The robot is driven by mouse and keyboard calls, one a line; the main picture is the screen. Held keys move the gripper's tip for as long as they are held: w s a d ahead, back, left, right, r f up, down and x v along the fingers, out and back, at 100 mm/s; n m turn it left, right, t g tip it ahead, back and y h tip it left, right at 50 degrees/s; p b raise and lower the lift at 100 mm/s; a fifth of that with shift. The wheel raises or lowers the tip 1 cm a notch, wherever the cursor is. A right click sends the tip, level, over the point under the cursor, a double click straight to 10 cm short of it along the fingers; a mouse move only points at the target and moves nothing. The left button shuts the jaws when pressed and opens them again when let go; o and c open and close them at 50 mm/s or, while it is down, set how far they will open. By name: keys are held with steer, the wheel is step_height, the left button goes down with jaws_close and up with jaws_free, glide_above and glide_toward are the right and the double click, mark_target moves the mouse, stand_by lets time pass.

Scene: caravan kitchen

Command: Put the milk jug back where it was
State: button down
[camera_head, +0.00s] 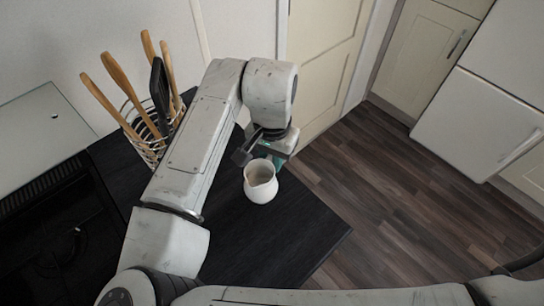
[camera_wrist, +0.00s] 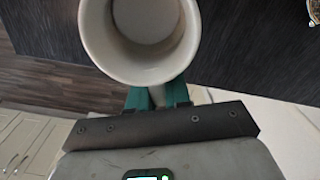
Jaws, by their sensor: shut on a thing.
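The white milk jug (camera_head: 261,192) is upright over the black worktop in the head view, with its opening facing up. In the wrist view the jug (camera_wrist: 95,32) fills the top middle, and I look down into its pale inside. My gripper (camera_head: 268,158) is shut on the jug from the far side. Its teal fingers also show in the wrist view (camera_wrist: 157,97), close together below the rim.
The black worktop (camera_head: 285,240) is clear to the front and right of the jug, ending at a right edge above the wood floor. A wire holder (camera_head: 150,150) with wooden utensils stands left behind my arm. A hob (camera_head: 70,240) lies at the left.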

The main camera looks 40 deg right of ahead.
steer(key=c, duration=1.1)
jaws_free()
step_height(320, 180, up, 12)
steer(key=shift+r+b, duration=0.15)
steer(key=shift+b, duration=0.35)
